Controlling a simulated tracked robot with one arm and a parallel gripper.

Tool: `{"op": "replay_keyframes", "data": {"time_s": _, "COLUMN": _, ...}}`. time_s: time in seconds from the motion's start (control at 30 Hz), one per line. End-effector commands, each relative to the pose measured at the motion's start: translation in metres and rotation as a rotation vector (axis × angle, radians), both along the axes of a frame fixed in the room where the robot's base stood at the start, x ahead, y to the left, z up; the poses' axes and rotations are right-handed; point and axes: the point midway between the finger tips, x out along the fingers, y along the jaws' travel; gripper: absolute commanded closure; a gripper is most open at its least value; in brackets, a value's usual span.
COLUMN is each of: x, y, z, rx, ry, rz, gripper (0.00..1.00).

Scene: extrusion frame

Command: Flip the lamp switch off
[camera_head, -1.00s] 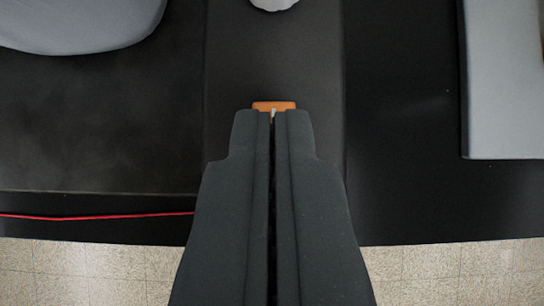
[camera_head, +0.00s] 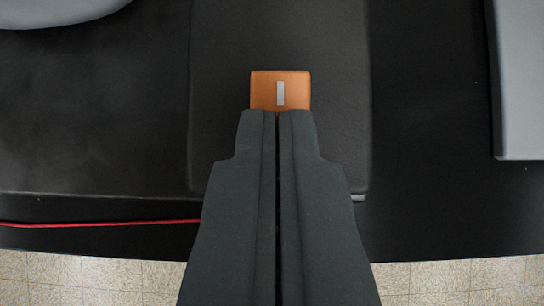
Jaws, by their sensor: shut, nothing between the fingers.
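The lamp switch (camera_head: 261,91) is an orange square block with a small light grey lever or strip (camera_head: 280,93) upright in its middle. It sits on a dark panel. My gripper (camera_head: 279,114) is shut and empty, in the lower middle of the view. Its fingertips overlap the lower edge of the orange block in the picture, just below the grey lever. I cannot tell whether they touch it. The lower edge of the block is hidden behind the fingertips.
The dark panel (camera_head: 220,150) has free surface around the switch. A grey slab (camera_head: 520,90) stands at the right, and a rounded grey shape (camera_head: 50,12) shows at the top left. A red line (camera_head: 100,223) runs along the left front edge, with tiled floor (camera_head: 90,280) below.

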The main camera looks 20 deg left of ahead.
Motion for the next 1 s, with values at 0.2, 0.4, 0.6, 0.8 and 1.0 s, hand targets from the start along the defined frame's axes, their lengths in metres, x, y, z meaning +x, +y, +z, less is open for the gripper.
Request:
{"op": "replay_keyframes", "data": {"time_s": 0.2, "x": 0.002, "y": 0.0, "z": 0.001, "rx": 0.0, "ry": 0.001, "rz": 0.001, "gripper": 1.0}}
{"op": "replay_keyframes", "data": {"time_s": 0.4, "x": 0.009, "y": 0.001, "z": 0.005, "rx": 0.0, "ry": 0.0, "rz": 0.003, "gripper": 1.0}}
{"op": "replay_keyframes", "data": {"time_s": 0.6, "x": 0.014, "y": 0.0, "z": 0.009, "rx": 0.0, "ry": -0.001, "rz": 0.003, "gripper": 1.0}}
{"op": "replay_keyframes", "data": {"time_s": 0.8, "x": 0.014, "y": 0.0, "z": 0.008, "rx": -0.001, "ry": 0.0, "rz": 0.003, "gripper": 1.0}}
{"op": "replay_keyframes", "data": {"time_s": 1.0, "x": 0.014, "y": 0.0, "z": 0.012, "rx": -0.001, "ry": -0.001, "rz": 0.002, "gripper": 1.0}}
